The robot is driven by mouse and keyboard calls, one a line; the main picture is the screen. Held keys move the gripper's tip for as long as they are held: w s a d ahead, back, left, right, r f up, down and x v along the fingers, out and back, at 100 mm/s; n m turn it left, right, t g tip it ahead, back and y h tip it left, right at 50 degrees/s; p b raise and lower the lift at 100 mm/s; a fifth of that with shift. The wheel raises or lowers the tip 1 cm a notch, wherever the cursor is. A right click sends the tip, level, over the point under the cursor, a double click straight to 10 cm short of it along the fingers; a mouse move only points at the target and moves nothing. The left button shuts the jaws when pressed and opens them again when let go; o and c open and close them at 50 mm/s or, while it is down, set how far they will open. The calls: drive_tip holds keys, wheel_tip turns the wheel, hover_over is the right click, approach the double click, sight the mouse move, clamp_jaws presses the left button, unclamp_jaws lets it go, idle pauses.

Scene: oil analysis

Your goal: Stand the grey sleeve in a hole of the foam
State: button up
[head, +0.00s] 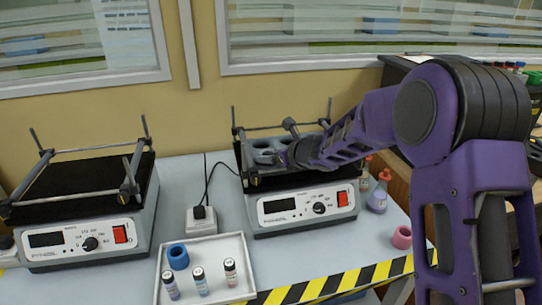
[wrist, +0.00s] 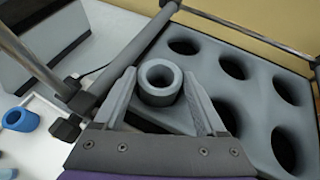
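The grey sleeve (wrist: 160,96) is a short thick ring with an open bore. In the wrist view it sits between the tips of my two fingers, which look to touch its sides, so my gripper (wrist: 161,82) appears shut on it. The grey foam (wrist: 205,68) lies below and to the right, with several dark round holes. A dark hole shows partly just below the sleeve, and I cannot tell whether the sleeve's lower end touches the foam. In the head view my gripper (head: 283,158) is over the foam (head: 263,144) on the right shaker; the sleeve cannot be made out there.
The right shaker (head: 290,212) has upright rods and bars around the foam. A second shaker (head: 80,235) stands left. A white tray (head: 247,262) in front holds a blue ring (head: 178,257) and several vials. A pink ring (head: 402,237) and flasks (head: 378,198) stand right.

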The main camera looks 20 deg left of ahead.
drive_tip(key=shift+d+r, duration=0.15)
drive_tip(key=shift+r, duration=0.15)
drive_tip(key=p+v, duration=0.1)
drive_tip(key=v, duration=1)
drive_tip(key=shift+s+d, duration=0.25)
